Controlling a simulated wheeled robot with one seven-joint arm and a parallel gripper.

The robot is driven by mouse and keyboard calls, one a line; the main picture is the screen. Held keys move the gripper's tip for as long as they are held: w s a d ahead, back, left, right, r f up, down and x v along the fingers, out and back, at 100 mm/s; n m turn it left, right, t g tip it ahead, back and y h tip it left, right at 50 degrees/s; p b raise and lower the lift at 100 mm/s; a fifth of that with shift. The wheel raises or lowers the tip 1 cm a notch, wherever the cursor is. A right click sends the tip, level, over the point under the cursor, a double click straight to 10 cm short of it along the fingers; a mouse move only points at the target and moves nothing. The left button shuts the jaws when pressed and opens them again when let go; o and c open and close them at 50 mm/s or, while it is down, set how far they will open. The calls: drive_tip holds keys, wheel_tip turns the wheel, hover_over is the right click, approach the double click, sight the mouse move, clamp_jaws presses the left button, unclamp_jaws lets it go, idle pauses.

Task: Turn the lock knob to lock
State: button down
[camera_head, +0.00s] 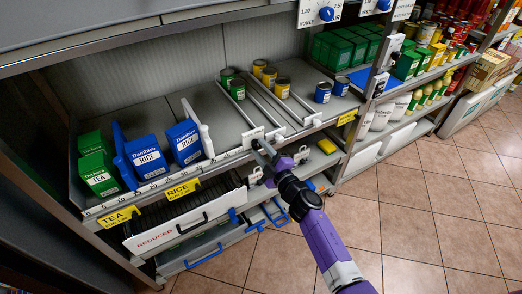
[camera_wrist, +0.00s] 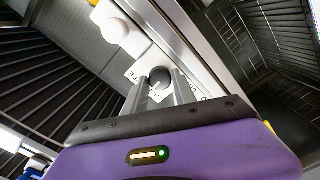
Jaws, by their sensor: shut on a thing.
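The lock knob (camera_wrist: 160,77) is a round dark grey knob with a pale mark, on a white plate (camera_wrist: 139,72) with black lettering, partly hidden. My gripper (camera_wrist: 160,90) has its two grey fingers on either side of the knob and is shut on it. In the head view my gripper (camera_head: 262,150) reaches the front rail of the shelf, at the foot of the metal lane dividers. The knob itself is hidden there by the fingers and too small to make out.
Blue rice boxes (camera_head: 147,157) and green tea boxes (camera_head: 99,174) stand left on the shelf (camera_head: 155,115). Small green and yellow cans (camera_head: 282,87) stand behind the rail. A drawer marked REDUCED (camera_head: 165,235) is below. Tiled floor (camera_head: 420,215) is open at the right.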

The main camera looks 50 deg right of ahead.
drive_tip(key=n, duration=0.4)
drive_tip(key=shift+n+b, duration=0.3)
drive_tip(key=shift+b, duration=0.05)
drive_tip(key=shift+n, duration=1.9)
drive_tip(key=c, duration=1)
unclamp_jaws()
drive_tip(key=shift+s, duration=0.1)
drive_tip(key=b+v, duration=0.1)
drive_tip(key=v, duration=0.6)
drive_tip(key=shift+s+a, duration=0.15)
drive_tip(key=shift+s, duration=0.15)
